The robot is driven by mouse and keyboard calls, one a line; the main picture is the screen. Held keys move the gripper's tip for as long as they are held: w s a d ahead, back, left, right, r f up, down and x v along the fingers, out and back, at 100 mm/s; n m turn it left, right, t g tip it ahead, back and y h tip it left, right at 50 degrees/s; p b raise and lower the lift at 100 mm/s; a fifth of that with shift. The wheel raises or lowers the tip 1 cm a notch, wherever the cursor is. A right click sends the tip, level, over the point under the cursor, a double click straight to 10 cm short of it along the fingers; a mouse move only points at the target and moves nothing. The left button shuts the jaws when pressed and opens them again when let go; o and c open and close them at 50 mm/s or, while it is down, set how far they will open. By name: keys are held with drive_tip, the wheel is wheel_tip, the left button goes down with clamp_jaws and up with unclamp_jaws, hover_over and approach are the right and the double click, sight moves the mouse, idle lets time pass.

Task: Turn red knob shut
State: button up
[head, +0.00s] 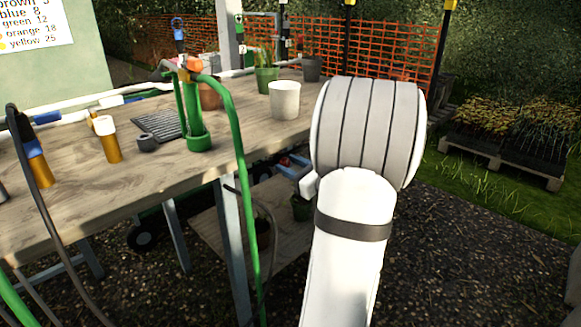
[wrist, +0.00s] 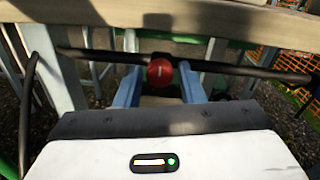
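The red knob (wrist: 160,72), round with a pale line on its face, sits on a dark horizontal pipe (wrist: 240,70) below the wooden table edge in the wrist view. My gripper (wrist: 158,88) shows two blue fingers spread apart, one on each side of the knob. Gaps show between the fingers and the knob, so it is open and holds nothing. How far the fingertips reach past the knob is hard to tell.
The wooden table (head: 110,185) carries a white pot (head: 284,100), a green stand (head: 199,141) and orange-brown tubes (head: 108,140). A green hose (head: 246,190) hangs over its front edge. Gravel (head: 450,260) is open at right.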

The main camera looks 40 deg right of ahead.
drive_tip(key=shift+o, duration=1.3)
drive_tip(key=shift+s, duration=0.1)
drive_tip(key=s+d+p, duration=0.1)
drive_tip(key=s+p, duration=0.1)
drive_tip(key=s, duration=0.5)
drive_tip(key=shift+s, duration=0.3)
